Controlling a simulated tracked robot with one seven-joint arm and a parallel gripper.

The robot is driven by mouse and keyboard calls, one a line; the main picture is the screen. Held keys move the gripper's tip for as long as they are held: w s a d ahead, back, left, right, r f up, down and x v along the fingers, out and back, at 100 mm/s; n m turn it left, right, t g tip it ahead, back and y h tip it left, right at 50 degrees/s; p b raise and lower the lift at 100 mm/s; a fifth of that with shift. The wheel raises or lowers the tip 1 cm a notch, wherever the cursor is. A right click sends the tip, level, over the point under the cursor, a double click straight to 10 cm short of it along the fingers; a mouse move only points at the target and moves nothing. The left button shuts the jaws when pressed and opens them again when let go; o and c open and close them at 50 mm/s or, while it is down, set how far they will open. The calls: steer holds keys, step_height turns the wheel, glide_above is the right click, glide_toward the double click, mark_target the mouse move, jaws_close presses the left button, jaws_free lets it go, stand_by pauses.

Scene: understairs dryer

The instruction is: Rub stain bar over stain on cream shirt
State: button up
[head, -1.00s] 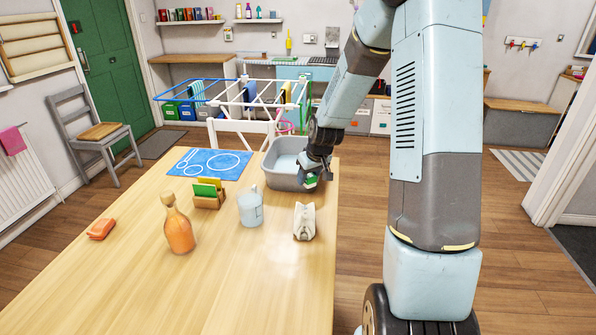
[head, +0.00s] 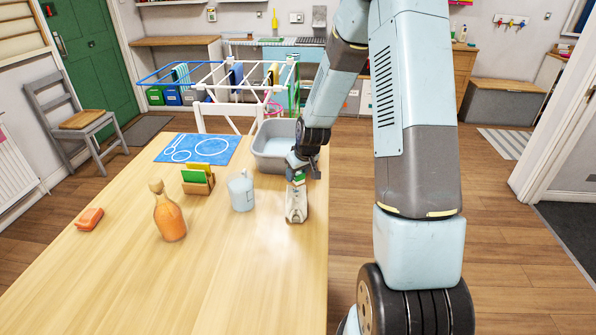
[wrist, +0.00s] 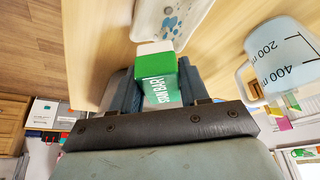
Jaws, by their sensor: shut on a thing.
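My gripper (head: 299,180) is shut on the stain bar (head: 299,178), a green block with a white end. In the wrist view the stain bar (wrist: 160,78) sits between the two fingers, its lettering partly covered, white end pointing away from my gripper. I cannot tell whether the bar touches the cloth.
A grey basin (head: 272,150) is behind my gripper. An orange bottle (head: 169,217), a card holder (head: 197,181) and a blue mat (head: 200,149) are farther left. The front of the table (head: 235,285) is clear.

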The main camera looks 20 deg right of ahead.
mark_target(295, 196)
steer(key=shift+f, duration=0.95)
stand_by(0.8)
steer(key=shift+s+a+r, duration=0.1)
steer(key=shift+s+a, duration=0.15)
steer(key=shift+s, duration=0.6)
steer(key=shift+s+a, duration=0.25)
steer(key=shift+s, duration=0.55)
steer(key=shift+s+a, duration=0.25)
steer(key=shift+s, duration=0.55)
steer(key=shift+s+a, duration=0.25)
steer(key=shift+s, duration=0.55)
steer(key=shift+w+d, duration=0.35)
steer(key=shift+w, duration=0.75)
steer(key=shift+w+d, duration=0.35)
steer(key=shift+w, duration=0.7)
steer(key=shift+w+d, duration=0.35)
steer(key=shift+w, duration=0.75)
steer(key=shift+r, duration=2.85)
